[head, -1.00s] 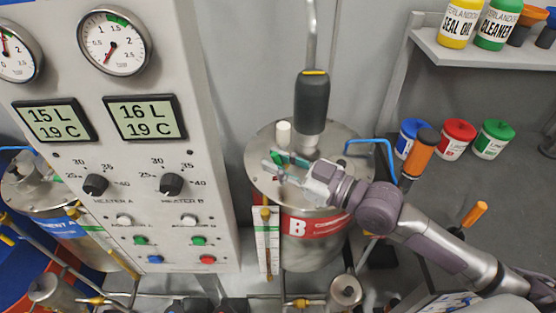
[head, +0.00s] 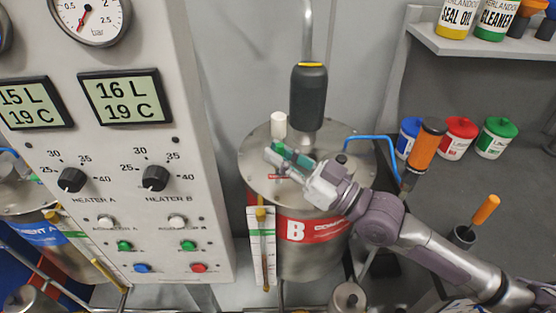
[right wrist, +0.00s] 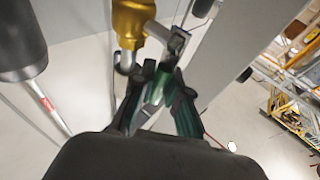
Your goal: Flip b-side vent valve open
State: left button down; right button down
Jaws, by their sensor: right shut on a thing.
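Tank B (head: 317,228) is a steel drum with a red band marked B. A white capped fitting (head: 279,125) stands on its lid. My right gripper (head: 281,157) is over the left part of the lid, just in front of that fitting. In the right wrist view a brass valve body (right wrist: 133,20) with a metal lever (right wrist: 176,42) is at the tips of my right gripper (right wrist: 160,78). The gripper is shut on the lever. In the head view the valve is mostly hidden by the gripper, so its position cannot be told. My left gripper is not in view.
A dark cylinder (head: 309,97) rises from the lid behind the gripper. A control panel (head: 150,225) stands close on the left. A blue hose (head: 372,139) and an orange-handled tool (head: 426,145) are to the right. Several coloured-lid tubs stand on the bench behind.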

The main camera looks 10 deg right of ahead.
jog(key=shift+r, duration=0.1)
jog(key=c, duration=1.4)
grip_release()
jog(key=shift+s+d, duration=0.1)
jog(key=v, duration=1.2)
